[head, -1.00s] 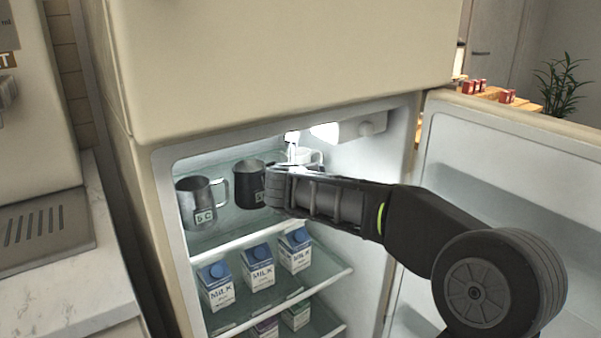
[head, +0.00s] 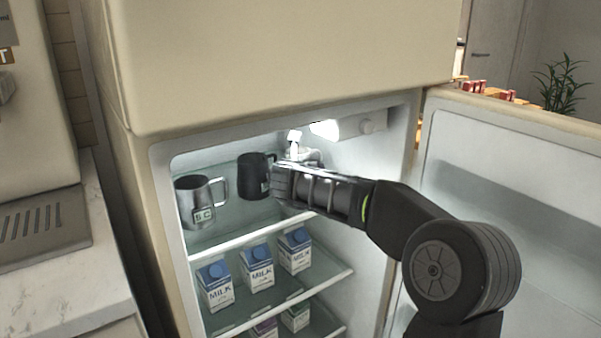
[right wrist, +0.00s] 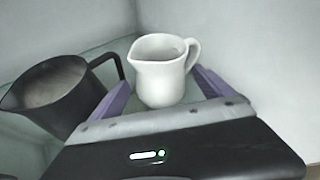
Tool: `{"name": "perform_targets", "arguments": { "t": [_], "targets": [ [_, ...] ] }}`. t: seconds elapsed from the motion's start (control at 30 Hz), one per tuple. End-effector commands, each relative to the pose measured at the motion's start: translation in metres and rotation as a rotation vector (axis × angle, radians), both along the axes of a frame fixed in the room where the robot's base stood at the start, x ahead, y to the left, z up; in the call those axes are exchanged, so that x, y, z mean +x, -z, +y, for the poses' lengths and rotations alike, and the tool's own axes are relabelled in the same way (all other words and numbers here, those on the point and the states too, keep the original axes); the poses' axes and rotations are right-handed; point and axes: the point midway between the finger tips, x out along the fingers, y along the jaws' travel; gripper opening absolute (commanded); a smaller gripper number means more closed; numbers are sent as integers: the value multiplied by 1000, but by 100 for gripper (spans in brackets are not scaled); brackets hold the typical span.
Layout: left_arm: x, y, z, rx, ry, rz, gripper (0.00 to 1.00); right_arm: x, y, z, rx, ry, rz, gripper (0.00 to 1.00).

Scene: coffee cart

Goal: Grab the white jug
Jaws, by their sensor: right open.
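The white jug (right wrist: 160,78) stands upright on the top shelf inside the open fridge, its handle on the right in the right wrist view. In the head view only a bit of the jug (head: 313,156) shows behind my right gripper (head: 290,158). In the right wrist view the purple fingers of my right gripper (right wrist: 162,88) are spread, one on each side of the jug's lower body. The jug sits between them, and I cannot tell whether either finger touches it. My left gripper is not in view.
A black jug (head: 254,177) stands close to the left of my right gripper, and a steel jug (head: 197,203) is farther left. Several milk cartons (head: 257,268) stand on the shelf below. The fridge door (head: 520,190) is open at the right.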

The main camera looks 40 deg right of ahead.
Motion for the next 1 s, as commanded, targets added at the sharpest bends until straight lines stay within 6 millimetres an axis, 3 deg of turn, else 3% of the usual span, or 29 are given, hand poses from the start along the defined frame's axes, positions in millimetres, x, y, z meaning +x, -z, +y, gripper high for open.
{"name": "perform_targets", "arguments": {
  "t": [0.47, 1.0],
  "targets": [
    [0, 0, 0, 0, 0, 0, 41, 0, 0, 0, 0, -1, 0, 90],
    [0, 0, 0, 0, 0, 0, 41, 0, 0, 1, 0, -1, 0, 46]
  ]
}}
